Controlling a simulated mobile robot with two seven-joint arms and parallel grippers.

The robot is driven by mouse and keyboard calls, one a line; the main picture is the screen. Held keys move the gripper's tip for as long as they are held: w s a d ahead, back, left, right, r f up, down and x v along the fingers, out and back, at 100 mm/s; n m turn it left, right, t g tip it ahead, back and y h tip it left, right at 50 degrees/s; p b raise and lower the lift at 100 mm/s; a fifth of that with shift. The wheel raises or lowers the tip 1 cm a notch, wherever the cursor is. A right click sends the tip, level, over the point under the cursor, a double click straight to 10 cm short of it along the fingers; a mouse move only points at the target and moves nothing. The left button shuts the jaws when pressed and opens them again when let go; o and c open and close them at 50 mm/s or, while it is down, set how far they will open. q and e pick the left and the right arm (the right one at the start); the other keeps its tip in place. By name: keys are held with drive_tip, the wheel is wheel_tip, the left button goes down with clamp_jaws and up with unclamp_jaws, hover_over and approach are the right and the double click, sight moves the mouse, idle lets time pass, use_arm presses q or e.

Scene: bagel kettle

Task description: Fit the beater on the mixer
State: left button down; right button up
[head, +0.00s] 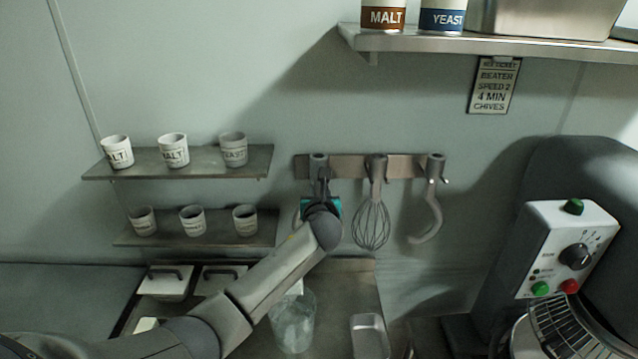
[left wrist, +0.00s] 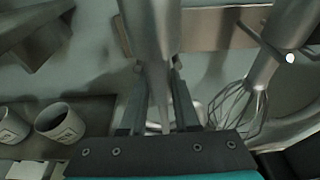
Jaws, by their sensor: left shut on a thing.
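The beater (head: 319,162) hangs at the left end of the wall rack (head: 344,167); its grey shaft shows in the left wrist view (left wrist: 152,28). My left gripper (head: 320,188) is at the rack, shut on the beater's shaft, with the fingers (left wrist: 151,85) on either side of it. My forearm and wrist hide most of the beater's lower part in the head view. The dark grey mixer (head: 585,165) stands at the right, with a control panel and a wire guard (head: 562,325) below. My right gripper is out of view.
A whisk (head: 371,222) and a dough hook (head: 432,215) hang right of the beater. Small shelves (head: 250,160) with several labelled cups are at the left. A clear container (head: 293,322) and a metal tin (head: 370,335) stand below. A sign (head: 494,86) reads beater, speed 2.

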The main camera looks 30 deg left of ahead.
use_arm(q)
drive_tip(key=s+d, duration=0.4)
drive_tip(key=s, duration=0.3)
drive_tip(key=shift+d+r+p, duration=0.15)
drive_tip(key=shift+p, duration=0.2)
idle(0.4)
drive_tip(key=s+d, duration=0.6)
drive_tip(key=s, duration=0.4)
drive_tip(key=shift+s+d, duration=0.15)
idle(1.2)
